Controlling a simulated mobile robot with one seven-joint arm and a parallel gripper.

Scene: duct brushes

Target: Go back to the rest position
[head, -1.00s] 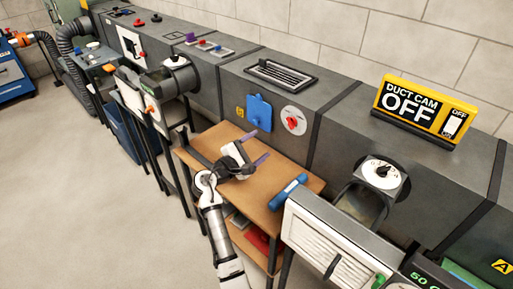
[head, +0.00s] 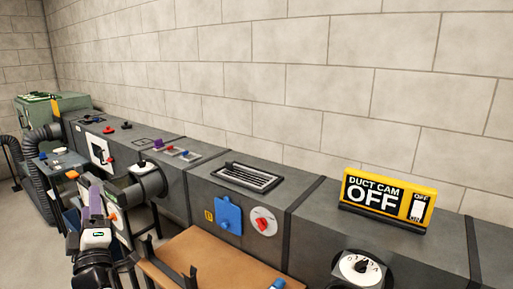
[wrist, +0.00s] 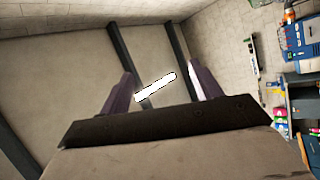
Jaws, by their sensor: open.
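My gripper (head: 95,198) is at the lower left of the head view, raised with its purple fingers pointing up. It stands in front of the left part of the grey duct and hides some of it. In the wrist view my gripper (wrist: 160,78) has its two purple fingers spread apart. Nothing is held between them. A bright white strip, seemingly a ceiling lamp (wrist: 156,88), shows in the gap, far behind the fingers.
The long grey duct (head: 278,212) runs along the block wall. On it are a yellow DUCT CAM OFF sign (head: 387,198), a blue plate (head: 229,214) and a red knob (head: 263,222). A wooden table (head: 205,258) stands before it. Clear floor lies at the far left.

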